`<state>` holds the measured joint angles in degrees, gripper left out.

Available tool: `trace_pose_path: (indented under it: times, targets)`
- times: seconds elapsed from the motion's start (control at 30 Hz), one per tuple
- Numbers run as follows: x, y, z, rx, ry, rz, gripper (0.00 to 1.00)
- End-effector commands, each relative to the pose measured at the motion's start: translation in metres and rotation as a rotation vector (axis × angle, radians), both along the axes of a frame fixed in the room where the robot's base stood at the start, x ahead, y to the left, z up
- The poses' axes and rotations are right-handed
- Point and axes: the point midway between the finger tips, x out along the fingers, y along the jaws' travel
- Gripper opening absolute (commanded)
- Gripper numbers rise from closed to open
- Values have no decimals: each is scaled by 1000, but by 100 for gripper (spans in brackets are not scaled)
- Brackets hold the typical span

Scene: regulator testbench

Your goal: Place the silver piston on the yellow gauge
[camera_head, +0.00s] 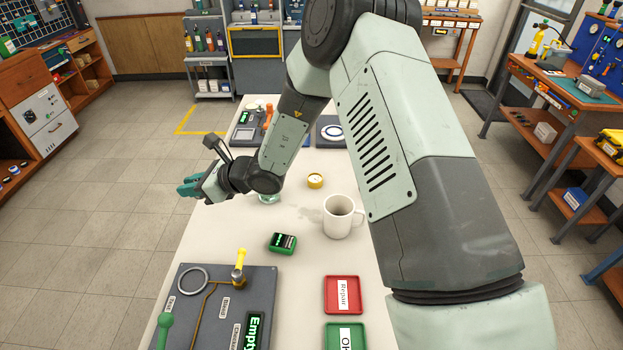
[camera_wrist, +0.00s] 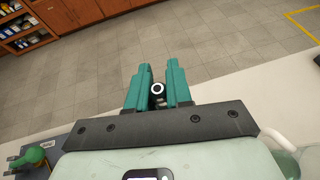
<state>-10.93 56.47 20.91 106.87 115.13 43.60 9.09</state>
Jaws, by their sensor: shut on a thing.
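My gripper (camera_head: 190,188) is at the left of the head view, with its teal fingers near or past the left edge of the white table. In the wrist view, the fingers (camera_wrist: 158,88) are shut on a small round piece, the piston (camera_wrist: 157,88). Only its dark end with a pale ring shows; its silver side is hidden between the fingers. The yellow gauge (camera_head: 315,181), a small round piece with a pale face, sits on the table to the right of my gripper, well apart from it. Nothing is seen on top of it.
A glass item (camera_head: 269,198) is partly hidden below my wrist. A grey test board (camera_head: 195,320) with a yellow-handled valve, a red tray (camera_head: 343,311) and a green tray (camera_head: 331,337) lie at the near end.

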Motion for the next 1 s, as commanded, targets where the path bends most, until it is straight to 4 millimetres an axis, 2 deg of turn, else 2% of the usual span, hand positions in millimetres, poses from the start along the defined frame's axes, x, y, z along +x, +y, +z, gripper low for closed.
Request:
trace_pose_path:
  times: [0.07, 0.27, 0.47, 0.57, 0.7, 0.8, 0.9, 1.0]
  targets:
    - [0, -1, 16, -1, -3, -1, 0]
    - [35, -24, 14, 1, 3, -67, 0]
    - [82, -63, 13, 3, 2, -160, 0]
    - [114, -94, 13, 4, 2, -226, 0]
    - [160, -150, 13, 3, 1, -334, 0]
    - [187, -188, 13, 3, 1, -402, 0]
    - [205, -219, 13, 2, 1, -453, 0]
    - [217, -241, 14, 1, 0, -490, 0]
